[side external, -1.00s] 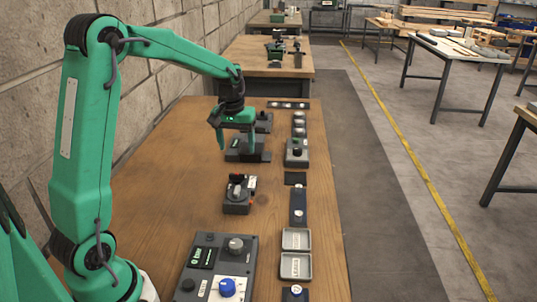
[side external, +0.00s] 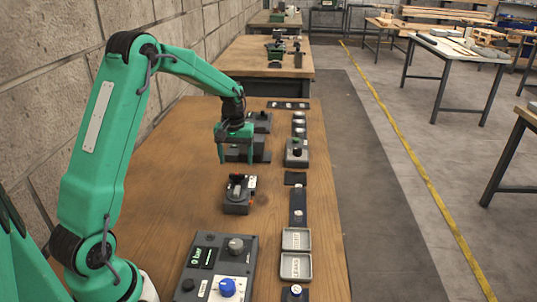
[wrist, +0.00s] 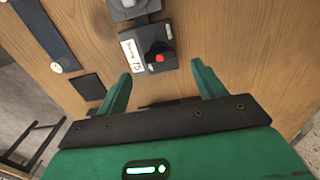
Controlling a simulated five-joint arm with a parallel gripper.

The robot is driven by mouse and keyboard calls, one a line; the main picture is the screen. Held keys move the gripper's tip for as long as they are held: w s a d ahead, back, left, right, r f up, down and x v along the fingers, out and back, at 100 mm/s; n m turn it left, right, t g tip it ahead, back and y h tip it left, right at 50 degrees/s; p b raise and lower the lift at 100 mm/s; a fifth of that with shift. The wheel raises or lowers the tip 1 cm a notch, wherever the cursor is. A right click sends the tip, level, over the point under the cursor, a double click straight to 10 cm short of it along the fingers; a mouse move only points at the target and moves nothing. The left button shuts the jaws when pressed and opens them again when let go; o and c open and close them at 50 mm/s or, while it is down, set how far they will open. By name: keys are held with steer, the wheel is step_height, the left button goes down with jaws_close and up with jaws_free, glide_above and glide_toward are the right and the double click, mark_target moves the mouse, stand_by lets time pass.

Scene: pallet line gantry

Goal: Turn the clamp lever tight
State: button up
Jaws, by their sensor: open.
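The clamp (side external: 238,203) is a small dark block on the wooden bench, with a lever on top (side external: 238,181) that has red on it. In the wrist view the clamp (wrist: 135,50) lies beyond my fingertips, with a white label on its left side. Its black lever (wrist: 157,52) shows a red tip facing the camera. My gripper (side external: 236,157) is open and empty, above and just behind the clamp in the side view. In the wrist view my gripper (wrist: 161,72) has its two green fingers spread apart, and neither touches the lever.
A panel with a blue knob (side external: 226,287) stands at the front. Two grey trays (side external: 297,264), a dark strip (side external: 298,205) and a dark square pad (side external: 295,178) line the right. Bare wood lies left of the clamp.

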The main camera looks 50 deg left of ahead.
mark_target(237, 174)
steer(key=shift+f, duration=2.8)
steer(key=c, duration=1)
